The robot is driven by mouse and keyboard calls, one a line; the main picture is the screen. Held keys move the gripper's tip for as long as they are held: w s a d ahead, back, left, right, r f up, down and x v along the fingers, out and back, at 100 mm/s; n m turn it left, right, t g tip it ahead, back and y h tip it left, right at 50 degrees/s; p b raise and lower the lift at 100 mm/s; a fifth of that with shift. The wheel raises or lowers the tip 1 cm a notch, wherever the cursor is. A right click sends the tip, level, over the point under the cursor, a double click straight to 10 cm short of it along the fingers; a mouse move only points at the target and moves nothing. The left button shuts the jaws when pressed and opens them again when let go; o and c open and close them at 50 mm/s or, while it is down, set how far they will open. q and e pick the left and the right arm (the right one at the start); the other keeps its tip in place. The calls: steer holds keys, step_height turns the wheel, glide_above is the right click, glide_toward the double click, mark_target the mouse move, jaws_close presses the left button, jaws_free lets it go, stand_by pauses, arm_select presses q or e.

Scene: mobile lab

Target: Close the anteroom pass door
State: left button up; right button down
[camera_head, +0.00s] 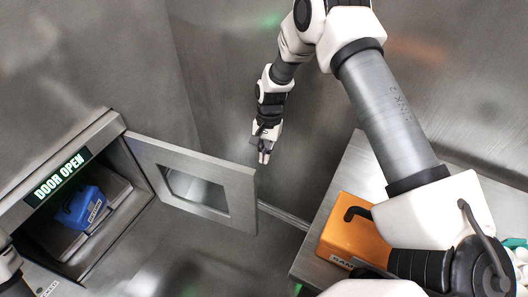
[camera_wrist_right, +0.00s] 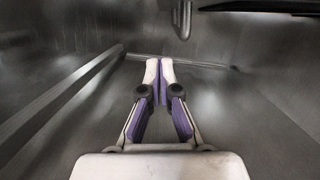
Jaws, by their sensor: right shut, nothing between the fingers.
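The anteroom pass door (camera_head: 238,196) is a grey metal panel with a window. It stands swung open, hinged at the right side of the pass opening in the left wall. A sign (camera_head: 57,180) above the opening reads "DOOR OPEN". My right gripper (camera_head: 264,158) is shut and empty, just beyond the door's free edge at its upper right; I see no contact. It also shows in the right wrist view (camera_wrist_right: 160,64), fingers together. A part of my left arm shows at the lower left edge; its gripper is out of view.
A blue case (camera_head: 82,207) sits inside the pass opening. An orange case (camera_head: 352,232) with a dark handle rests on a metal table (camera_head: 338,184) at the right. Metal walls surround the space; the floor below the door looks clear.

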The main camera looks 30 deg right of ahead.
steer(key=s+a+f, duration=0.3)
steer(key=a+f, duration=0.1)
steer(key=f, duration=0.2)
steer(key=shift+s+p, duration=0.15)
steer(key=shift+p, duration=0.15)
steer(key=shift+a+r, duration=0.1)
